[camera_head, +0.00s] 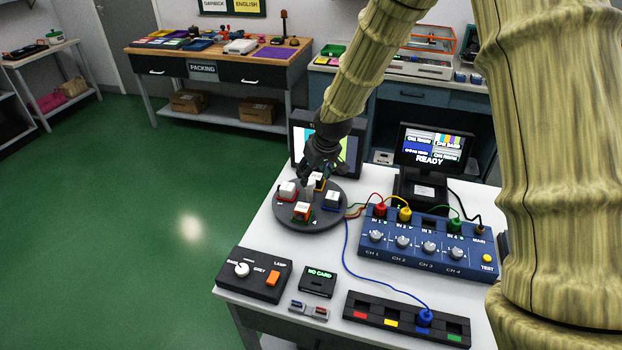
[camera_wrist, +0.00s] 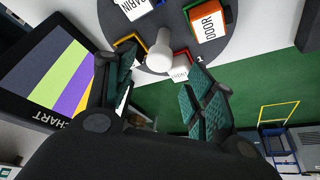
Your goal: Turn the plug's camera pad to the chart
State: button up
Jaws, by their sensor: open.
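A dark round turntable (camera_head: 282,217) carries several small camera pads around a pale centre knob (camera_wrist: 160,52). In the head view they are a red-trimmed pad (camera_head: 287,190), an orange pad (camera_head: 302,211), a blue-trimmed pad (camera_head: 333,201) and a yellow-trimmed pad (camera_head: 319,181). The orange pad reads DOOR in the wrist view (camera_wrist: 208,22). The chart screen (camera_wrist: 52,75) stands behind the turntable, partly hidden by my arm in the head view. A blue plug (camera_head: 424,318) sits in the front strip, its blue cable running toward the turntable. My gripper (camera_head: 311,180) is open over the knob, fingers either side.
A blue channel box (camera_head: 428,243) holds red, yellow and green plugs; IN 3 looks empty. A monitor (camera_head: 432,150) reads READY. A lamp box (camera_head: 253,274), a NO CARD reader (camera_head: 318,281) and the plug strip (camera_head: 362,306) line the table front.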

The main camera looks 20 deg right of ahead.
aim_at(310, 181)
jog(key=w+f, duration=0.2)
jog(key=f, duration=0.1)
jog(key=shift+w+a, duration=0.1)
jog(key=shift+f+p, duration=0.2)
jog(key=shift+p, duration=0.1)
jog(key=shift+s+f, duration=0.1)
jog(key=shift+s, duration=0.35)
jog(key=shift+f, duration=0.2)
jog(key=shift+w+a+f, duration=0.1)
jog(key=shift+w+f, duration=0.55)
jog(key=shift+s+r, duration=0.3)
jog(key=shift+c, duration=0.3)
jog(key=shift+w+f, duration=0.1)
grip_shut()
